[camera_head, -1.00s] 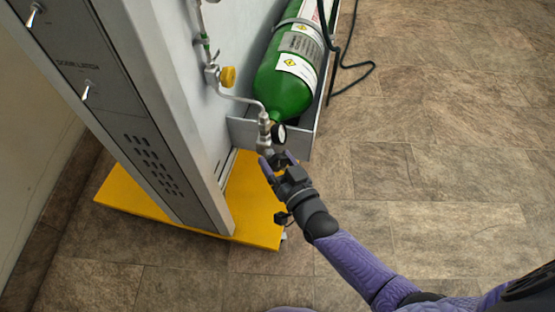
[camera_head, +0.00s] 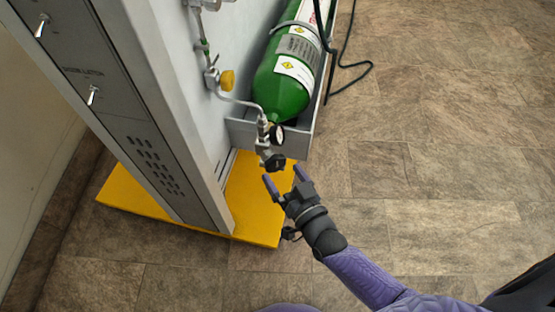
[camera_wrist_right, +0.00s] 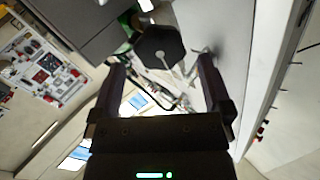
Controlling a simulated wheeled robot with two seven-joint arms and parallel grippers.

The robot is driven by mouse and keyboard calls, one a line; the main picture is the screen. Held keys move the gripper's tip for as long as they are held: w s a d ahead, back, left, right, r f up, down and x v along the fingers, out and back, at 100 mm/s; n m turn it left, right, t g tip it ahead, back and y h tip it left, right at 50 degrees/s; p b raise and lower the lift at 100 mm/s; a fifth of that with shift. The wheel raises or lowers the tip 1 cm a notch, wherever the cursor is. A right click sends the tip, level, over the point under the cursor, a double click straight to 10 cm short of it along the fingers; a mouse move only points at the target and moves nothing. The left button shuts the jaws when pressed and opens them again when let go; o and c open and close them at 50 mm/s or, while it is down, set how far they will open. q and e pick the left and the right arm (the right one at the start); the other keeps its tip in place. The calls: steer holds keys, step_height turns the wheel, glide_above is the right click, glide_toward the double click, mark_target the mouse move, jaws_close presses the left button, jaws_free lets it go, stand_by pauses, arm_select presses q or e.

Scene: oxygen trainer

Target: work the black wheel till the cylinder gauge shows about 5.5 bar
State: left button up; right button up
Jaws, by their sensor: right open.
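The black wheel (camera_head: 275,162) sits on the valve below the green cylinder (camera_head: 284,84). It also shows in the right wrist view (camera_wrist_right: 160,47), ahead of the fingertips. The cylinder gauge (camera_head: 277,135) is a small round dial just above the wheel; its reading is too small to make out. My right gripper (camera_head: 285,182) is open and empty, a short way below the wheel and apart from it. In the right wrist view its two fingers (camera_wrist_right: 164,85) stand wide on either side, with the wheel beyond them. My left gripper is not in view.
A yellow knob (camera_head: 227,79) is on the pipe up and left of the wheel. The grey cabinet (camera_head: 165,110) stands on a yellow base (camera_head: 262,205) at the left. A black hose (camera_head: 350,65) hangs right of the cylinder. The tiled floor at right is clear.

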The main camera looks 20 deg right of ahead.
arm_select(q)
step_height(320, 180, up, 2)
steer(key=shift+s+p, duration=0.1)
steer(key=shift+p, duration=0.55)
arm_select(e)
steer(key=s, duration=0.5)
steer(key=shift+s+d, duration=0.35)
steer(key=shift+d, duration=0.05)
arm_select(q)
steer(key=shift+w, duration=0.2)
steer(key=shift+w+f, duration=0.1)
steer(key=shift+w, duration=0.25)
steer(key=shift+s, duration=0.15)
